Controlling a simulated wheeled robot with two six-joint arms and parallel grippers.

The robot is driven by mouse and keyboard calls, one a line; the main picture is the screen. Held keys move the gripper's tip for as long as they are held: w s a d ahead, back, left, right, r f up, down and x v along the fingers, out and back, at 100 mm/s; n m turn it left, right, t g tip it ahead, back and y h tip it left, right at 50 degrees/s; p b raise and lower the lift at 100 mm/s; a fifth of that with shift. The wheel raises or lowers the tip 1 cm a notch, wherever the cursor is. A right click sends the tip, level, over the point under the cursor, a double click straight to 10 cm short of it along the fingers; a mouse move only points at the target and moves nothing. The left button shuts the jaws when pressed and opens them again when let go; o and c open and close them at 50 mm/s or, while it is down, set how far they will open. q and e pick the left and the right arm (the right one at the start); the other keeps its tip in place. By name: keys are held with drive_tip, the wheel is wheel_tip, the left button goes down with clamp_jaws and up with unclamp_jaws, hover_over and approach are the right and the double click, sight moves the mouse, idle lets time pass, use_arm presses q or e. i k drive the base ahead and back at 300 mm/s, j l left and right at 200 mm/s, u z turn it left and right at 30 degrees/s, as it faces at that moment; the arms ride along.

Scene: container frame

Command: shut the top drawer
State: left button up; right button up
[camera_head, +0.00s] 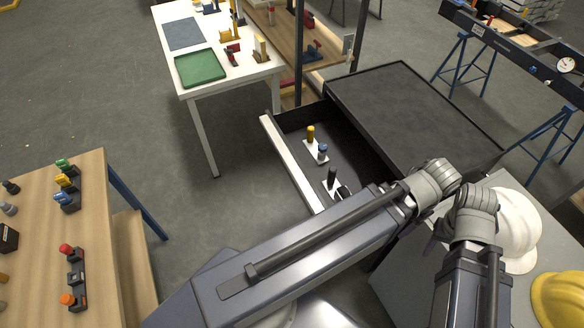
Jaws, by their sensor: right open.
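The top drawer (291,164) of the black-topped cabinet (410,108) is pulled well out to the left. Its light front panel stands clear of the cabinet, and several small tools on white plates lie inside. My arm crosses over the drawer's near end and hides part of it. Of my right gripper (436,236), only a dark part shows between the arm links at the right; its fingertips are largely hidden. It is open and to the right of the drawer front. My left gripper is not in view.
A white table (235,75) with a green tray (201,68) stands behind the drawer. A wooden workbench (107,225) is at the left. White (519,230) and yellow (562,298) helmets lie at the lower right. The floor left of the drawer front is clear.

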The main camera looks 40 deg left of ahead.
sight(358, 164)
drive_tip(key=k+u, duration=0.15)
drive_tip(key=u, duration=0.25)
drive_tip(key=k+u, duration=0.2)
drive_tip(key=u, duration=0.25)
drive_tip(key=k+j+u, duration=0.1)
drive_tip(key=u, duration=0.3)
